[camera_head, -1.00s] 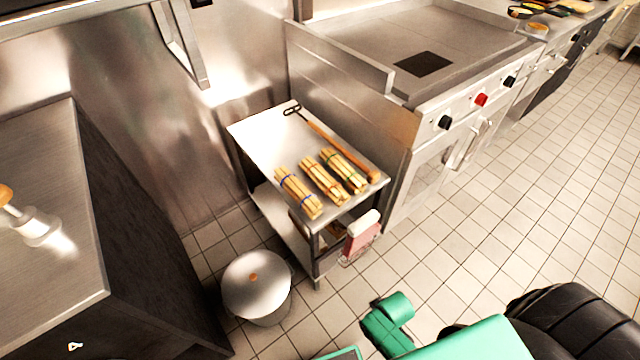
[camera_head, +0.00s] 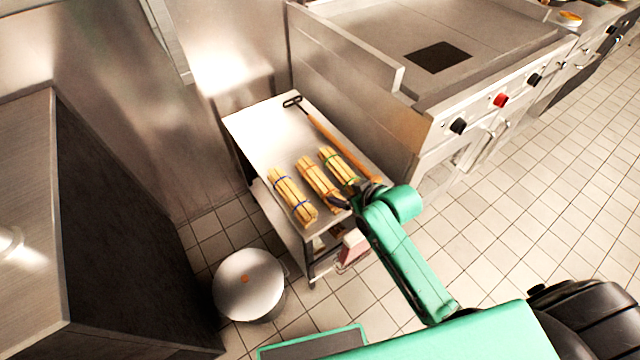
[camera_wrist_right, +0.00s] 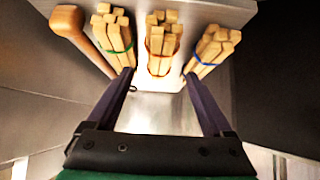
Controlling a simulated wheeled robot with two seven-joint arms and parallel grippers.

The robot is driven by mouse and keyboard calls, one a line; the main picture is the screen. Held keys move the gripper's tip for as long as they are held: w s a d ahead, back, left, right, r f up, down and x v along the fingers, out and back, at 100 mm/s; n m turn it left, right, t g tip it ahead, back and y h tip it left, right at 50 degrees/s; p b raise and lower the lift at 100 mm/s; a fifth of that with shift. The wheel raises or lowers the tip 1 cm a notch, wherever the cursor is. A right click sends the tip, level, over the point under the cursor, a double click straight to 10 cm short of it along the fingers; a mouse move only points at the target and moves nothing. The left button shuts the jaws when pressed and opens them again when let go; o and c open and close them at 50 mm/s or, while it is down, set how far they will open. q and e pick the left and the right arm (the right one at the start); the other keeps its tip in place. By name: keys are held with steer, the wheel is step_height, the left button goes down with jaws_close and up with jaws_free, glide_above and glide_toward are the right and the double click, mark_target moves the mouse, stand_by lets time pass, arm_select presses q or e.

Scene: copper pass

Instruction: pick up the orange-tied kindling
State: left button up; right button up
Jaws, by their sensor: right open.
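The orange-tied kindling (camera_head: 319,181) is the middle of three stick bundles lying on the small steel table. In the right wrist view it (camera_wrist_right: 162,42) lies straight ahead, its orange band partly showing. My right gripper (camera_head: 346,198) is at the near edge of the table, by the near ends of the middle and right bundles. In the wrist view my right gripper (camera_wrist_right: 160,76) is open, with its fingertips either side of the orange-tied bundle's near end. I cannot tell whether they touch it. My left gripper is out of view.
The blue-tied bundle (camera_head: 290,195) lies to the left and the green-tied bundle (camera_head: 336,163) to the right. A wooden-handled poker (camera_head: 328,134) lies along the right side of the steel table (camera_head: 258,128). A lidded pot (camera_head: 248,287) stands on the floor. The griddle stove (camera_head: 480,90) stands at right.

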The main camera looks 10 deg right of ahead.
mark_target(331, 192)
steer(key=b+x, duration=0.1)
steer(key=x, duration=1)
steer(key=shift+a+f+b, duration=0.15)
steer(key=shift+f+b, duration=0.15)
steer(key=shift+f, duration=0.1)
steer(key=shift+r, duration=0.15)
steer(key=c, duration=1.3)
